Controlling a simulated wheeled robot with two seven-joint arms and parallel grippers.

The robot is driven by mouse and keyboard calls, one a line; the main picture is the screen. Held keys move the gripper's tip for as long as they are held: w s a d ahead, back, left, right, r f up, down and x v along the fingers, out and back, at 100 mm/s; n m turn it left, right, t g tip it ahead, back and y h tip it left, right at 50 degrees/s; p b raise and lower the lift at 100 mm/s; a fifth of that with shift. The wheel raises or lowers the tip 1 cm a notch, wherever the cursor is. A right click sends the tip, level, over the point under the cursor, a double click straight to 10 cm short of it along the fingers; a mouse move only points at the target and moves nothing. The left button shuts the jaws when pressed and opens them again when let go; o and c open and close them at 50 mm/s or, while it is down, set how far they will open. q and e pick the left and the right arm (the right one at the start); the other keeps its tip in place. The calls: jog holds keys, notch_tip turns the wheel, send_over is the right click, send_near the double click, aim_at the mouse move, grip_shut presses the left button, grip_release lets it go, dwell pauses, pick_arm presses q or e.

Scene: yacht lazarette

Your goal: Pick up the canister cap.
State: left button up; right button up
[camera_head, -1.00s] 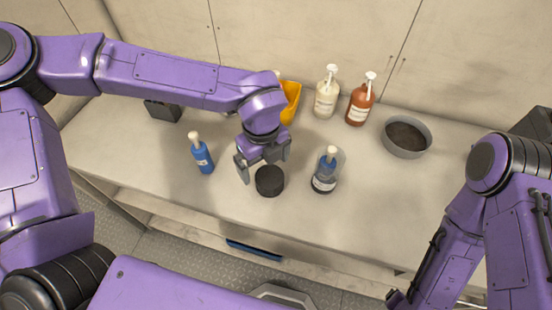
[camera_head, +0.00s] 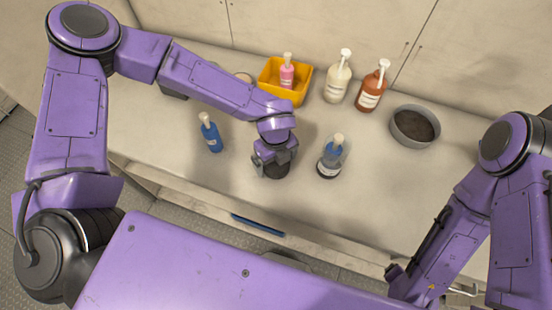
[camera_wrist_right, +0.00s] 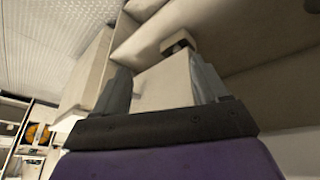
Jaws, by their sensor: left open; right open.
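The canister cap (camera_head: 277,172), a dark round disc, is on the counter in the head view, partly hidden under my left gripper. My left gripper (camera_head: 272,161) is open and points down at the cap, with its fingers at or just above it. I cannot tell whether they touch it. My right gripper (camera_wrist_right: 162,84) is open and empty in the right wrist view, away from the cap.
Behind are a yellow bin (camera_head: 302,90) with a pink bottle, cream (camera_head: 337,80) and brown (camera_head: 371,90) bottles, and a grey bowl (camera_head: 415,126).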

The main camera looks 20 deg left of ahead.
pick_arm(q)
jog(key=c, duration=0.9)
jog(key=shift+o, duration=0.2)
jog(key=shift+r, duration=0.1)
jog(key=shift+r, duration=0.25)
notch_tip(320, 180, up, 3)
jog(key=shift+s+d+f+b, duration=0.1)
jog(key=shift+f+b, duration=0.05)
jog(key=shift+b, duration=0.4)
jog(key=s+r, duration=0.1)
jog(key=s+r+b, duration=0.1)
jog(key=s+r, duration=0.1)
jog(key=r, duration=0.1)
jog(key=shift+s+d+b, duration=0.25)
jog(key=shift+d+b, duration=0.05)
jog(key=shift+d, duration=0.05)
jog(key=s+d+r+b, duration=0.2)
jog(key=s+r, duration=0.3)
jog(key=s, duration=0.5)
jog(key=shift+r+b, duration=0.35)
jog(key=shift+d, duration=0.1)
